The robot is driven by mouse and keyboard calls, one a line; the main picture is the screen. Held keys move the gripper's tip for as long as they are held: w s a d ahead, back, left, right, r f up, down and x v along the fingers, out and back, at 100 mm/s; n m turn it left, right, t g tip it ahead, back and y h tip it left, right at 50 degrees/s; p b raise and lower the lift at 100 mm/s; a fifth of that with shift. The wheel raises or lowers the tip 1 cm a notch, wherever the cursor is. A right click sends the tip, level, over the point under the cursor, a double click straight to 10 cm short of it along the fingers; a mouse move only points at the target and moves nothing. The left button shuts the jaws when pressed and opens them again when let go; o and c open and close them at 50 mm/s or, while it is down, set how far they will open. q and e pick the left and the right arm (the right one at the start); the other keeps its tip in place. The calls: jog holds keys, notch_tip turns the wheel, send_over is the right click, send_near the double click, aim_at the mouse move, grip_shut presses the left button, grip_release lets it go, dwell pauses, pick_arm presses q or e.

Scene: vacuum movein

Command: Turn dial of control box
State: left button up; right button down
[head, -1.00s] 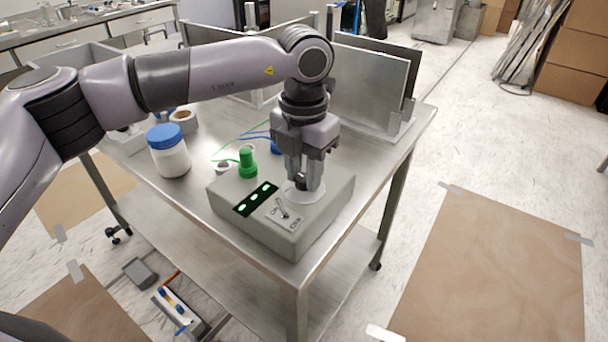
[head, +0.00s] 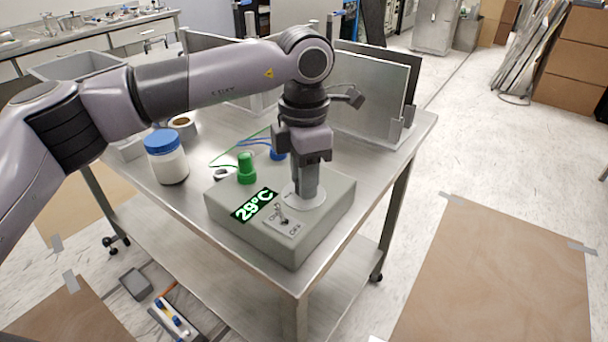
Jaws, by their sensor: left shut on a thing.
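The grey control box (head: 281,240) sits on the steel table. Its display (head: 254,206) is lit and reads about "29°C" in green. A toggle switch (head: 282,213) stands on an ON/OFF plate at the front of the box. My left gripper (head: 306,190) points straight down onto the box top, shut on the dial, with its fingers over the round pale dial plate (head: 292,196). The dial itself is hidden by the fingers. My right gripper is not in view.
A green connector (head: 247,168) and a blue connector (head: 278,151) with wires stand behind the box. A white jar with a blue lid (head: 167,157) is at left. Metal panels (head: 364,92) stand at the back right of the table (head: 389,142).

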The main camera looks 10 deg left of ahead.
pick_arm(q)
jog(key=shift+r, duration=0.1)
dwell(0.3)
jog(key=o, duration=1.1)
jog(key=shift+c, duration=0.2)
jog(key=shift+r, duration=3.55)
